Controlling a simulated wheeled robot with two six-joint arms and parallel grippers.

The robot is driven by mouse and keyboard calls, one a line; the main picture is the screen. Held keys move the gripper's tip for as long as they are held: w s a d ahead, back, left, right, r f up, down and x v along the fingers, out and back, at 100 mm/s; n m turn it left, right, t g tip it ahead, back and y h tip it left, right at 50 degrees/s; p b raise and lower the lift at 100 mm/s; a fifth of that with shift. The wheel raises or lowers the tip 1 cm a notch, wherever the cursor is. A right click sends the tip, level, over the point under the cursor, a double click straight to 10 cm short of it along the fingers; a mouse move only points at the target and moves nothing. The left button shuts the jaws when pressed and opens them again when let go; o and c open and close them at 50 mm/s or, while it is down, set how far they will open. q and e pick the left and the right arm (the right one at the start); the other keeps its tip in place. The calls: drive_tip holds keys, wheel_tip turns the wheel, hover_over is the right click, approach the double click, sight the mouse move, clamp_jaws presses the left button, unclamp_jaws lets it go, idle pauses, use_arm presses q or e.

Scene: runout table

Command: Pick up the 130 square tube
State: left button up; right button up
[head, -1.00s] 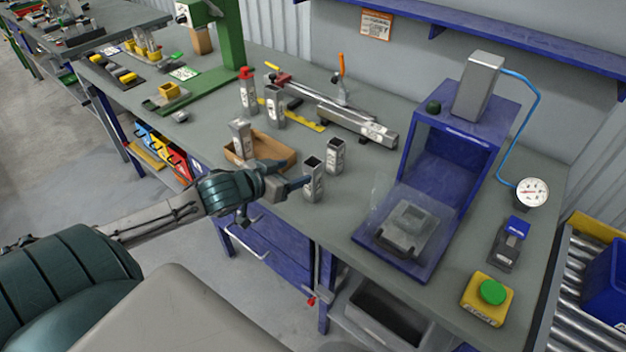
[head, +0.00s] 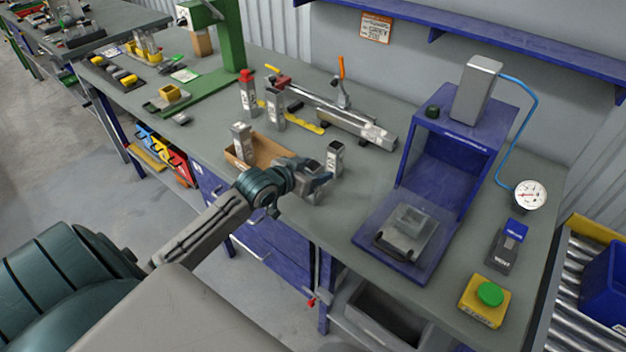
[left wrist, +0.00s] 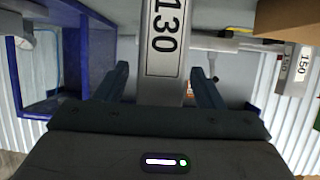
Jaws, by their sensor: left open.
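The 130 square tube (left wrist: 163,42), grey metal with a white label reading 130, fills the upper middle of the left wrist view. My left gripper (left wrist: 162,78) is open, with one dark finger on each side of the tube in that picture. I cannot tell whether either finger touches it. In the head view my left gripper (head: 321,182) is at the front of the bench and mostly hides the tube there. Another upright square tube (head: 334,157) stands just behind it, its label too small to read. My right gripper is not in view.
A brown box (head: 268,153) with a tube (head: 241,140) at it lies left of the gripper. Two more tubes, one red-topped (head: 248,95), stand behind. A blue press (head: 455,135) stands to the right. A tube marked 150 (left wrist: 296,66) shows in the left wrist view.

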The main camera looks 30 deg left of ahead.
use_arm(q)
drive_tip(key=shift+x, duration=0.95)
drive_tip(key=c, duration=1.1)
drive_tip(key=shift+r, duration=0.15)
drive_tip(key=shift+c, duration=0.2)
